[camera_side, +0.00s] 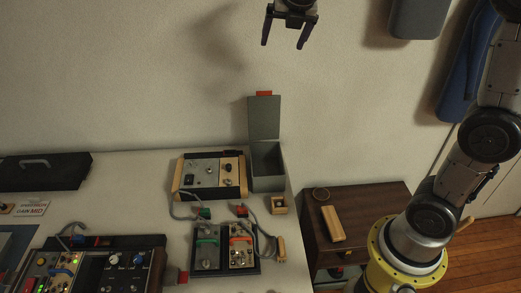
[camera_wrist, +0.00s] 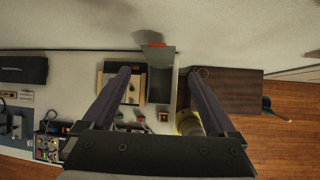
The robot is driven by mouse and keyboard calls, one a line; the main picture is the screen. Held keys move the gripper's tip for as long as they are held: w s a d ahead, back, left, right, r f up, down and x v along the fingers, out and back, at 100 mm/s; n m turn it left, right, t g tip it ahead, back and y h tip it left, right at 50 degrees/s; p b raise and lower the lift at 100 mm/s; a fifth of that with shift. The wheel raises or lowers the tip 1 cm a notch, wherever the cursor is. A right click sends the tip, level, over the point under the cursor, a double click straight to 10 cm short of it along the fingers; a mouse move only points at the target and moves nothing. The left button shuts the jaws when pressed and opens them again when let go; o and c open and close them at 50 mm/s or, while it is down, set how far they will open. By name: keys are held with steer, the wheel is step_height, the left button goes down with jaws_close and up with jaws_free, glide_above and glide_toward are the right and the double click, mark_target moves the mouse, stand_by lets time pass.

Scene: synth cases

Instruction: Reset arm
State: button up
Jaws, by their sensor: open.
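My gripper (camera_side: 285,37) is at the top of the side view, high above the white table and in front of the wall. Its two fingers are spread apart with nothing between them. In the wrist view the open fingers (camera_wrist: 158,77) frame the grey open box (camera_wrist: 160,54) and part of the table below. The box also shows in the side view (camera_side: 265,118), with its lid standing up and an orange tab on top. My gripper touches nothing.
The white table (camera_side: 128,180) holds a wood-sided control panel (camera_side: 209,176), a cabled two-unit pedal board (camera_side: 226,249), lit modules (camera_side: 60,272) and a black case (camera_side: 45,170). A brown cabinet (camera_side: 375,200) stands right of the table. Air around my gripper is clear.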

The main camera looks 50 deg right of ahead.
steer(key=s+a+f+m+y, duration=0.15)
steer(key=s+m, duration=0.25)
steer(key=s, duration=0.4)
steer(key=s+a+r+m, duration=0.1)
steer(key=s+a+m, duration=0.2)
steer(key=s+m, duration=0.35)
steer(key=s+a+f+m+y, duration=0.2)
steer(key=s+f+m, duration=0.8)
steer(key=m, duration=0.6)
steer(key=shift+s+a+f, duration=0.4)
steer(key=shift+s+a, duration=0.35)
steer(key=shift+s, duration=0.1)
